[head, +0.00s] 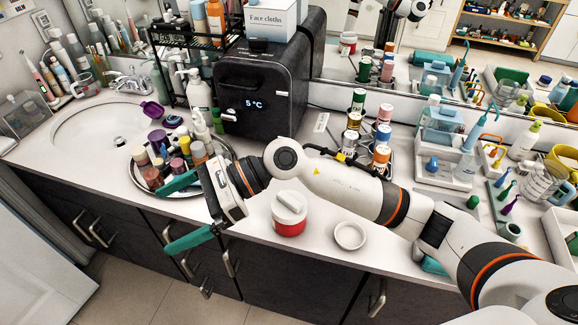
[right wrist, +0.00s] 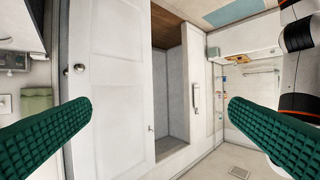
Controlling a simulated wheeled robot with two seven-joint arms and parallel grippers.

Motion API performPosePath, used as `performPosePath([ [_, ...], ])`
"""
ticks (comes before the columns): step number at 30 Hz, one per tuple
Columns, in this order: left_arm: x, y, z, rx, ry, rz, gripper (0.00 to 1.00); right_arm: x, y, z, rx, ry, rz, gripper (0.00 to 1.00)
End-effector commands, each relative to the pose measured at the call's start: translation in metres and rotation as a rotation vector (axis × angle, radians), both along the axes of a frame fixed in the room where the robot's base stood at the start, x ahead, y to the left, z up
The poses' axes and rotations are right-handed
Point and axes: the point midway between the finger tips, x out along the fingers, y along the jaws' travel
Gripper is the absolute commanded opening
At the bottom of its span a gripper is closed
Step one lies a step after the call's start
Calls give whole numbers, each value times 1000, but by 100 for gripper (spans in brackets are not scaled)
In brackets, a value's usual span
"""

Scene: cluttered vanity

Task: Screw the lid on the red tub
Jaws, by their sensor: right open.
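The red tub (head: 289,228) stands upright on the white counter near its front edge. A white lid with a raised bar grip (head: 290,207) sits on top of it; I cannot tell whether it is threaded on. My right gripper (head: 165,221) is left of the tub, over the counter's front edge, with its green fingers spread wide and pointing left, away from the tub. In the right wrist view, nothing is between the fingers (right wrist: 160,103). My left gripper is not in view.
A shallow white round dish (head: 349,236) lies right of the tub. A round tray (head: 136,184) crowded with bottles is beside my right gripper. A black cooler box (head: 262,95) and several bottles stand behind my right arm. Counter around the tub is mostly clear.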

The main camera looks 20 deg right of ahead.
Motion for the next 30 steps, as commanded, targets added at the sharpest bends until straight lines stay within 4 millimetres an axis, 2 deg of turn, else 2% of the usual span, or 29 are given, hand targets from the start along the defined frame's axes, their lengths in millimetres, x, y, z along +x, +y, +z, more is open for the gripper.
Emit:
performPosePath([
  [1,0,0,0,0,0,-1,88,11,-16,-22,-179,-124,62,100],
  [3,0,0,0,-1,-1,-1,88,28,-48,-51,-428,-257,147,100],
  [5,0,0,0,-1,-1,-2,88,45,-82,-66,-630,-340,208,100],
  [6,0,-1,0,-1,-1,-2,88,56,-106,-73,-755,-380,243,100],
  [9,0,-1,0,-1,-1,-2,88,78,-158,-75,-1003,-431,302,100],
  [13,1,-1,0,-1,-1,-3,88,93,-201,-68,-1194,-444,343,100],
  [16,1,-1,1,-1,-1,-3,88,98,-215,-66,-1257,-441,355,100],
  [20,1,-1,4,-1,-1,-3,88,98,-219,-74,-1275,-435,362,100],
  [30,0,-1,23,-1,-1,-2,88,97,-218,-134,-1268,-435,363,100],
])
